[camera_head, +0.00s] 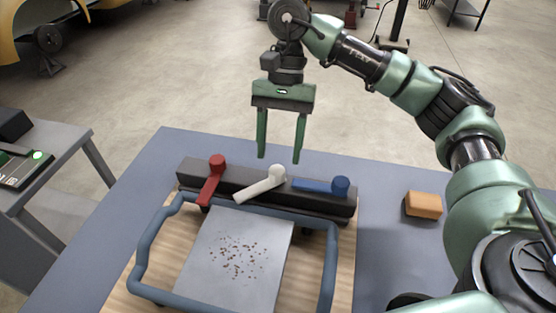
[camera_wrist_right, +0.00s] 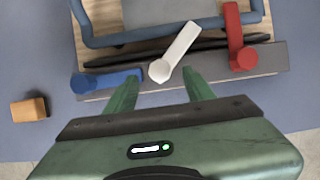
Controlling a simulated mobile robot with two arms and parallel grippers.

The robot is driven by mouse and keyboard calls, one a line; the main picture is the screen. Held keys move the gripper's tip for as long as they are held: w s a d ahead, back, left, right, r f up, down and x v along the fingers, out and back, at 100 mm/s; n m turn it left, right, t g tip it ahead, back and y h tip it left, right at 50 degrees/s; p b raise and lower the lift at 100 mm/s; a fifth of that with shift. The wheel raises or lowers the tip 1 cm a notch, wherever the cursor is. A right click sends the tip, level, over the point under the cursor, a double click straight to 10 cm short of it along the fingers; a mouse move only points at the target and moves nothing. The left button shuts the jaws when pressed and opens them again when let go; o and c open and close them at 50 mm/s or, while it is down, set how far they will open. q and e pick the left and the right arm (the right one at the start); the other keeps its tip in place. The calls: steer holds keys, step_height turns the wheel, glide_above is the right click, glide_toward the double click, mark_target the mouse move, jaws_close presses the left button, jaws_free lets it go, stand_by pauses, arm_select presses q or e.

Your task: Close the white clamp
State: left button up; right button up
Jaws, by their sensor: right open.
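The white clamp (camera_head: 262,184) is a lever with a round pivot on a dark bar, between the red clamp (camera_head: 212,180) and the blue clamp (camera_head: 322,186). Its arm points down and left from the pivot, at a slant. The white clamp also shows in the right wrist view (camera_wrist_right: 176,52), between the two fingers and ahead of them. My right gripper (camera_head: 281,158) is open and empty, pointing down above and behind the bar. Its fingers also show in the right wrist view (camera_wrist_right: 162,88). My left gripper is not in view.
The dark bar (camera_head: 240,188) sits on a wooden board with a blue tube frame (camera_head: 143,240) and a speckled grey plate (camera_head: 210,270). An orange block (camera_head: 423,205) lies on the table to the right. A side table (camera_head: 50,165) stands at left.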

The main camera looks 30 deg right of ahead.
steer(key=v, duration=0.4)
steer(key=shift+r, duration=0.15)
steer(key=c, duration=0.4)
steer(key=a+n+p, duration=0.1)
steer(key=a+r+p, duration=0.1)
steer(key=p, duration=0.1)
steer(key=w+a+n+h+p, duration=0.1)
steer(key=shift+r+n+p, duration=0.25)
steer(key=shift+n+p, duration=0.05)
steer(key=shift+p, duration=0.1)
jaws_close()
steer(key=n+h+p, duration=0.2)
steer(key=n+p, duration=0.4)
glide_toward(260, 183)
steer(key=w+a+r, duration=0.2)
steer(key=a+r, duration=0.1)
steer(key=a, duration=0.1)
steer(key=shift+t, duration=0.3)
steer(key=p+x, duration=0.2)
steer(key=x, duration=0.7)
steer(key=shift+a+f+p, duration=0.1)
steer(key=shift+f+p, duration=0.05)
steer(key=shift+p, duration=0.25)
steer(key=shift+x, duration=0.8)
